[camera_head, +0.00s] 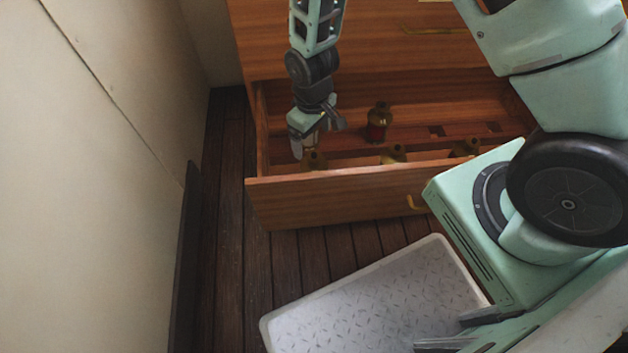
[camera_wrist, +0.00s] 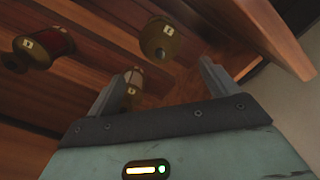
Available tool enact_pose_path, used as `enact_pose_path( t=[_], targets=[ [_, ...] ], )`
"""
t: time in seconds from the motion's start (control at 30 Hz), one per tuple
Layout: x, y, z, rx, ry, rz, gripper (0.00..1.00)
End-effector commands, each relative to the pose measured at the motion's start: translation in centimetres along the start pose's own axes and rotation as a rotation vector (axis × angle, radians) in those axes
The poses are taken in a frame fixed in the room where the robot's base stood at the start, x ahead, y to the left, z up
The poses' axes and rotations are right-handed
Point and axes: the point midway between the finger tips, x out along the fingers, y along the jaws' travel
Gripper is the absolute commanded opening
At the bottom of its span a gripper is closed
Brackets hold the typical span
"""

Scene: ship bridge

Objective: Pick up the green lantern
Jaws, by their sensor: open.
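My gripper (camera_head: 318,136) is open and points down into the left end of an open wooden drawer (camera_head: 345,183). A brass-topped lantern (camera_head: 314,161) is just below the jaws, its body hidden by the drawer front. In the wrist view, a brass lantern top (camera_wrist: 160,40) is beyond the fingertips, roughly between their lines. Another lantern with a pale body (camera_wrist: 133,78) is by the left finger. No green glass shows clearly, so I cannot tell which lantern is green.
A red lantern (camera_head: 377,124) stands farther back in the drawer. Two more brass tops, one mid-drawer (camera_head: 393,153) and one to the right (camera_head: 465,147), show behind the front panel. A pale wall (camera_head: 100,160) is at left. Bare wooden floor (camera_head: 235,260) lies before the drawer.

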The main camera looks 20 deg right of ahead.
Motion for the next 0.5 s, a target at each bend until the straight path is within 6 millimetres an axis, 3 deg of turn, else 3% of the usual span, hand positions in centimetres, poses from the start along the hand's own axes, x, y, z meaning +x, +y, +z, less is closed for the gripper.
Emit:
enact_pose_path(
  t=[0.03,0.2,0.5],
  targets=[
    [1.7,0.0,0.1,0.0,-0.003,0.0,0.86],
    [4.6,0.0,0.1,-0.001,-0.002,0.0,0.86],
    [6.4,0.0,0.1,-0.001,0.0,0.0,0.86]
  ],
)
